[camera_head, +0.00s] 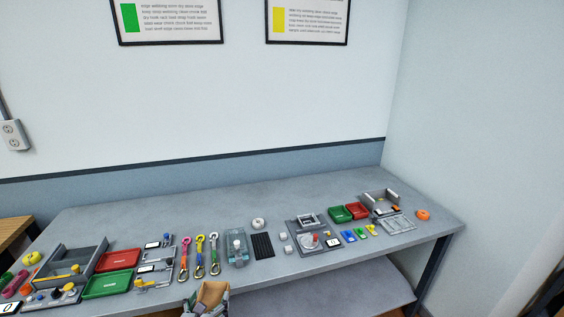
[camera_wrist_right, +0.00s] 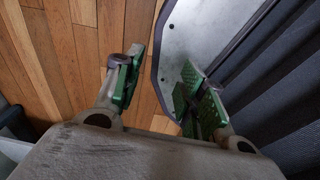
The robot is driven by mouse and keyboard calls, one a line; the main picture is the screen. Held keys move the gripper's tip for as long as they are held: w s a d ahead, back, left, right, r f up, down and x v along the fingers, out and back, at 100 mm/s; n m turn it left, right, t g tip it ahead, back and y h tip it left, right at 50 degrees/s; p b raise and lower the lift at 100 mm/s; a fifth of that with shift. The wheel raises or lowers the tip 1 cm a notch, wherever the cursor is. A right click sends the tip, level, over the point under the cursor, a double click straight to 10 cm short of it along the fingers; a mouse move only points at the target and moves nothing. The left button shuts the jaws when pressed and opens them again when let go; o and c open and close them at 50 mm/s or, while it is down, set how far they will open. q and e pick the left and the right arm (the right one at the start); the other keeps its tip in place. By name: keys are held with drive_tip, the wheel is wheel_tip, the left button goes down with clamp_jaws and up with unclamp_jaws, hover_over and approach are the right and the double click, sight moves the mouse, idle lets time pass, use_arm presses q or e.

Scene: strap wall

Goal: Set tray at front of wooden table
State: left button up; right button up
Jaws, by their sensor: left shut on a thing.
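My left gripper (camera_head: 205,301) is at the bottom edge of the head view, in front of the grey bench. A wooden table (camera_head: 15,233) shows only in part at the left edge. On the bench lie a red tray (camera_head: 118,260) and a green tray (camera_head: 108,284) at the left. A smaller green tray (camera_head: 340,214) and red tray (camera_head: 357,210) lie at the right. In the right wrist view, my right gripper (camera_wrist_right: 160,80) is open and empty above a wooden floor.
The grey bench (camera_head: 310,183) has free room along its back. A grey divided organizer (camera_head: 66,262), several coloured hooks (camera_head: 200,256) and small fittings crowd its front. A grey panel with a dark edge (camera_wrist_right: 205,35) is close to my right fingers. Posters hang on the wall.

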use_arm(q)
drive_tip(key=shift+a+f, duration=0.1)
drive_tip(key=shift+a, duration=0.2)
wheel_tip(320, 180, down, 3)
drive_tip(key=b, duration=0.2)
drive_tip(key=shift+b, duration=0.35)
wheel_tip(320, 180, down, 2)
drive_tip(key=b, duration=0.2)
drive_tip(key=shift+f+b, duration=0.2)
drive_tip(key=shift+b, duration=0.15)
drive_tip(key=shift+f+b, duration=2.3)
drive_tip(key=shift+f, duration=0.05)
use_arm(e)
drive_tip(key=w+d+f, duration=0.1)
drive_tip(key=d+f, duration=0.3)
drive_tip(key=f, duration=0.6)
drive_tip(key=shift+d+h, duration=0.2)
drive_tip(key=shift+h, duration=0.1)
drive_tip(key=shift+w, duration=0.25)
drive_tip(key=shift+w+t, duration=0.3)
drive_tip(key=shift+w, duration=0.35)
